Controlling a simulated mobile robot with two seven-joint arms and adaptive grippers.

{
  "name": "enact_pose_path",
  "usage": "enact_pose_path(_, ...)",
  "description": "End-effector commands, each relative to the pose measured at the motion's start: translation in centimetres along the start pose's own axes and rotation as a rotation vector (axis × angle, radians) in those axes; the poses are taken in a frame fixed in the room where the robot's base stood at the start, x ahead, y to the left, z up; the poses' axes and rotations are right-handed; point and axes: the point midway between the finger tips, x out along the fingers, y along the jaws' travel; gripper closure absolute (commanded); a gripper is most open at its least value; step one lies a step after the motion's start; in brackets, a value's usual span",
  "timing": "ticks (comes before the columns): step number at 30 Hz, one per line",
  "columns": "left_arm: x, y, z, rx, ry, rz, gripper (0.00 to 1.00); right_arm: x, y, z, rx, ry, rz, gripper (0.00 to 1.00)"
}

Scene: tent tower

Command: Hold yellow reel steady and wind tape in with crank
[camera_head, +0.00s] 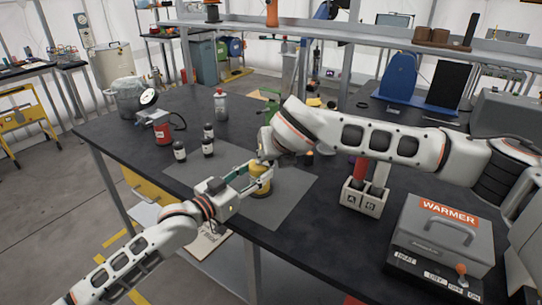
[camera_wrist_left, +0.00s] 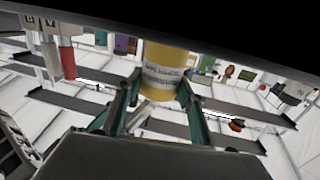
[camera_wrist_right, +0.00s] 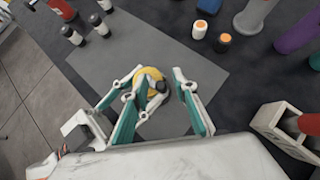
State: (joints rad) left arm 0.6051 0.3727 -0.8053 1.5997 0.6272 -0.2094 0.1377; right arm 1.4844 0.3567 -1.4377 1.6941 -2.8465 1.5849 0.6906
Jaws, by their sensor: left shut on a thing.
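The yellow reel (camera_head: 262,188) stands on the grey mat near the table's front edge. In the left wrist view the reel (camera_wrist_left: 168,58) shows a pale printed label and sits between the fingers of my left gripper (camera_wrist_left: 160,84). My left gripper (camera_head: 250,177) is shut on the reel from the left. In the right wrist view the reel's round yellow top (camera_wrist_right: 149,74) has a dark and grey part on it, perhaps the crank. My right gripper (camera_wrist_right: 160,84) is above the reel with its fingers spread on either side of that part. The tape cannot be made out.
Two dark bottles (camera_head: 208,140) and a red can (camera_head: 162,132) stand to the left on the table. A block marked A and B (camera_head: 363,199) and a grey warmer box (camera_head: 445,240) stand at the right. The front of the grey mat (camera_head: 283,212) is bare.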

Motion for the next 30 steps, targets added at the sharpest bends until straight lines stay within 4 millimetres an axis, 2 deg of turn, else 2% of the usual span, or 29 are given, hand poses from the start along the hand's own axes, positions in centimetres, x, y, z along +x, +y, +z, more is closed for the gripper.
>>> enact_pose_path(5,0.0,0.0,0.0,0.000,0.000,0.000,0.97,-1.9,0.0,0.1,0.000,-0.003,0.001,0.72)
enact_pose_path(12,0.0,0.0,0.0,0.000,0.000,0.000,0.97,-6.9,0.0,0.2,-0.002,-0.005,0.001,0.72)
enact_pose_path(18,0.0,0.0,0.0,0.000,0.000,0.000,0.97,-10.2,0.0,0.1,-0.001,-0.004,0.001,0.72)
enact_pose_path(24,0.0,0.0,0.0,0.000,0.000,0.001,0.97,-11.7,0.0,0.0,0.000,0.000,0.001,0.72)
enact_pose_path(30,0.0,0.0,0.0,0.000,0.000,0.001,0.97,-11.9,0.0,0.0,0.000,0.000,0.000,0.72)
